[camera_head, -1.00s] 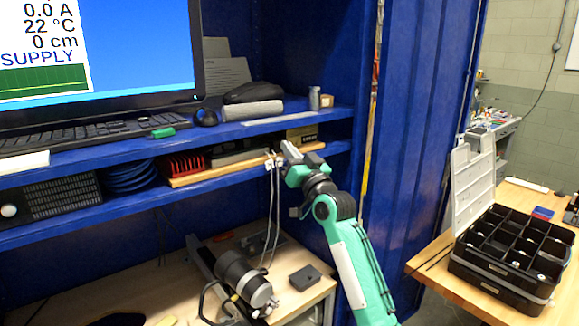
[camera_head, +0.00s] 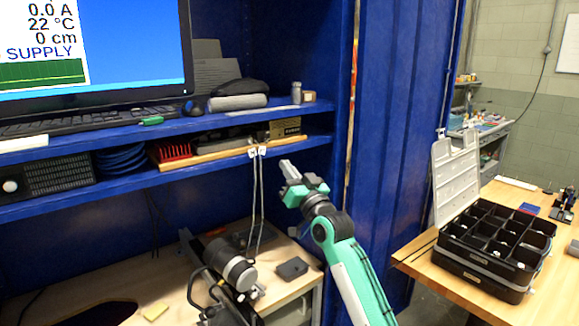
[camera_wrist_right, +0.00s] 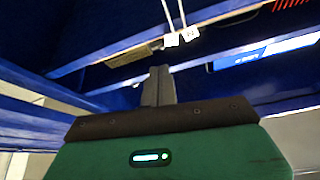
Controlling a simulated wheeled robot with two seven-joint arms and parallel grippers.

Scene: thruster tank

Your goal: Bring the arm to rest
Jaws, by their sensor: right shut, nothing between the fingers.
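My right arm, green and black, rises from the lower right in the head view. Its gripper (camera_head: 287,166) is in front of the lower blue shelf, just right of two hanging cables with white tags (camera_head: 257,152), and apart from them. In the right wrist view the dark fingers (camera_wrist_right: 159,80) are together with nothing between them. The white tags also show there (camera_wrist_right: 181,38), beyond the fingertips. My left gripper is not in view.
A blue shelf unit (camera_head: 320,110) carries a monitor (camera_head: 130,60), keyboard and small boxes. Below it, a thruster (camera_head: 238,270) and a dark box (camera_head: 292,268) are on a wooden bench. A black compartment case (camera_head: 495,250) with raised lid stands on the table at right.

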